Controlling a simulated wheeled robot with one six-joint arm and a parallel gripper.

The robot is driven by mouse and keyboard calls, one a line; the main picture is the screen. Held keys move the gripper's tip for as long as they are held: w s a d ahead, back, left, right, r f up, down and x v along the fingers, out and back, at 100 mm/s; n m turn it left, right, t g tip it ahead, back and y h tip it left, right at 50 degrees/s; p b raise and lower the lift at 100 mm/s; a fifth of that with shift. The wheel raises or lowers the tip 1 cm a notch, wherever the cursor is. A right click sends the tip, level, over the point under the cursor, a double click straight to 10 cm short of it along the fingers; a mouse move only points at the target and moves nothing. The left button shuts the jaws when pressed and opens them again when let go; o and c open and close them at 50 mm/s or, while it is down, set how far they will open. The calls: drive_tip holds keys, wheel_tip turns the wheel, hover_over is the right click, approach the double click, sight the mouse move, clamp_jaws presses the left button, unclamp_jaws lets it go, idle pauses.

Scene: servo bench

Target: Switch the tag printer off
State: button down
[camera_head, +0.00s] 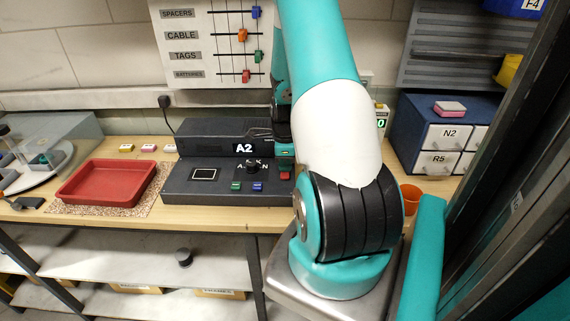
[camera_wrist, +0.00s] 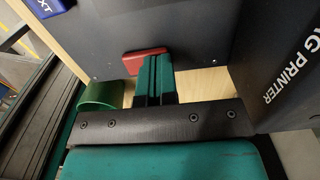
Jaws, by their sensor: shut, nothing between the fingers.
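A dark box with white lettering ending in "PRINTER" (camera_wrist: 285,85) stands at the right of the wrist view; its first letters are cut off. I cannot tell which box this is in the head view, where my arm hides part of the bench. My gripper (camera_wrist: 155,72) is shut and empty, its teal fingers pointing at a dark panel. A red piece (camera_wrist: 143,60) is at the fingertips, partly covered by them; I cannot tell whether they touch. In the head view a red piece (camera_head: 285,175) shows just below my gripper (camera_head: 284,158). No power switch can be identified for certain.
A dark console (camera_head: 210,175) with a knob and green and blue buttons lies left of my gripper, before a box marked A2 (camera_head: 213,136). A red tray (camera_head: 105,183) is farther left. An orange cup (camera_head: 411,194) and drawers (camera_head: 437,138) are right.

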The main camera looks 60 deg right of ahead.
drive_tip(key=shift+f, duration=0.1)
drive_tip(key=shift+s+a, duration=0.1)
drive_tip(key=shift+a, duration=0.1)
drive_tip(key=shift+s+a+r+p, duration=0.25)
drive_tip(key=shift+a+r+p, duration=0.05)
drive_tip(key=shift+a+p, duration=0.15)
drive_tip(key=r+p, duration=0.4)
drive_tip(key=r, duration=0.1)
drive_tip(key=shift+w+d+r, duration=0.1)
drive_tip(key=shift+w+d, duration=0.05)
drive_tip(key=shift+d, duration=0.15)
wheel_tip(320, 180, up, 9)
drive_tip(key=d+b, duration=0.1)
drive_tip(key=b, duration=0.2)
drive_tip(key=shift+w, duration=0.3)
